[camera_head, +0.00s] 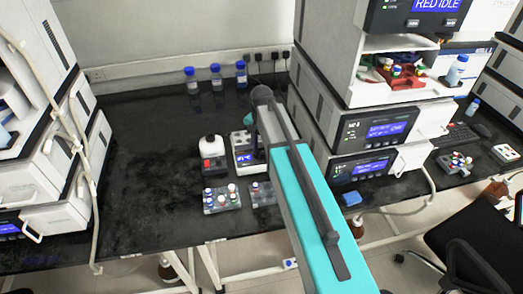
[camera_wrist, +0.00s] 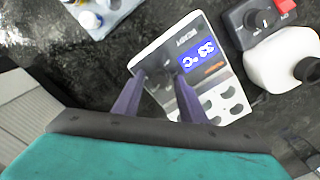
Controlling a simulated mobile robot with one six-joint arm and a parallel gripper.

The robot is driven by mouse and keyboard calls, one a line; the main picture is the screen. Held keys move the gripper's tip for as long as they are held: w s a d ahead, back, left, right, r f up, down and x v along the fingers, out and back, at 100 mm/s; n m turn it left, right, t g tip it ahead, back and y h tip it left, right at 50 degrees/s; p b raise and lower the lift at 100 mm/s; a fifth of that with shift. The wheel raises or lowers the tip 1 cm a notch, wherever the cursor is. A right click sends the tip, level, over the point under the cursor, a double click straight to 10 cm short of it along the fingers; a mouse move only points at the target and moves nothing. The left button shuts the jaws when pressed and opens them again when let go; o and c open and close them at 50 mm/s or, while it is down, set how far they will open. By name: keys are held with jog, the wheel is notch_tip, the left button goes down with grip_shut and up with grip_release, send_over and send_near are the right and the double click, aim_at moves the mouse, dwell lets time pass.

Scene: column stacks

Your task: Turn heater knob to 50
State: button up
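The heater (camera_head: 240,139) is a small white and black block device on the black bench in the head view, partly hidden by my arm. In the wrist view the heater (camera_wrist: 225,84) appears turned, with a lit blue display (camera_wrist: 197,60) that seems to read about 33 °C and a row of round wells. A dark round shape on its face, probably the knob (camera_wrist: 166,68), sits just beyond my fingertips and is partly hidden. My gripper (camera_wrist: 160,78) has its two purple fingers apart, above the face near that shape. I cannot tell whether they touch it.
A white device with a dark control box and red switch (camera_head: 208,163) stands left of the heater. Vial racks (camera_head: 221,199) lie in front, and blue-capped bottles (camera_head: 215,77) stand at the back. Tall instrument stacks flank the bench. The left bench surface is clear.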

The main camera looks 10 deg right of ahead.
aim_at(262, 152)
jog(key=shift+r, duration=0.15)
notch_tip(262, 152, up, 14)
jog(key=b, duration=0.2)
jog(key=shift+f+b, duration=0.2)
jog(key=shift+b, duration=0.15)
dwell(0.6)
dwell(0.4)
